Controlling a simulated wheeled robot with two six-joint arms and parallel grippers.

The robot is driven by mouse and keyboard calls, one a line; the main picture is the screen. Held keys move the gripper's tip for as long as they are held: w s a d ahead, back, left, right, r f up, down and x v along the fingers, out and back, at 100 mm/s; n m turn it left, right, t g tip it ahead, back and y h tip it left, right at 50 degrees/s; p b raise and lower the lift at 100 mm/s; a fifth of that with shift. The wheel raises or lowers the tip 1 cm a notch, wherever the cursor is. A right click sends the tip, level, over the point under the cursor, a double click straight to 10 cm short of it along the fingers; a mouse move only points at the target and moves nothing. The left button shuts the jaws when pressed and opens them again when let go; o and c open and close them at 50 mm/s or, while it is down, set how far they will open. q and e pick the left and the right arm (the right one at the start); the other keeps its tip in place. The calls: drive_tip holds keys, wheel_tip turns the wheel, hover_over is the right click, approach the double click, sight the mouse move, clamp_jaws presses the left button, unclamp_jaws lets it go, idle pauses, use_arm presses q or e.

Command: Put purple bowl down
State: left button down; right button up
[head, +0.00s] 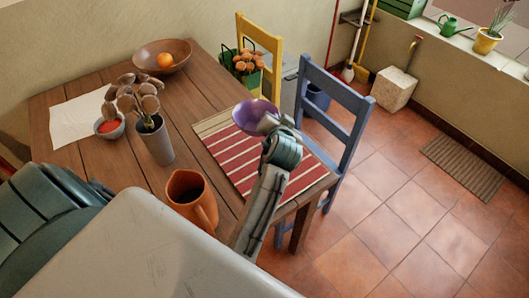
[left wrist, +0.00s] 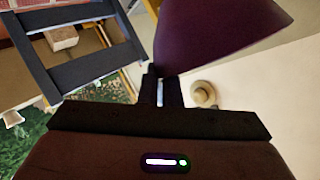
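My left gripper (head: 271,122) is at the bowl's right side. In the left wrist view the bowl (left wrist: 218,34) fills the upper right, tilted in the picture, and its edge is between the fingertips of my left gripper (left wrist: 163,86). The fingers are close together on it. I cannot tell exactly how far the bowl is above the mat. My right gripper is not in view.
On the table (head: 82,155) are a wooden bowl (head: 176,52) with an orange, a small bowl (head: 110,127) with red contents, a grey vase (head: 155,142) and a terracotta jug (head: 190,197). A blue chair (head: 346,100) and a yellow chair (head: 274,48) stand at its edges.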

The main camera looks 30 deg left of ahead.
use_arm(q)
wheel_tip(320, 180, down, 9)
drive_tip(key=shift+f+p, duration=0.15)
drive_tip(key=shift+p, duration=0.2)
drive_tip(key=c, duration=1.6)
unclamp_jaws()
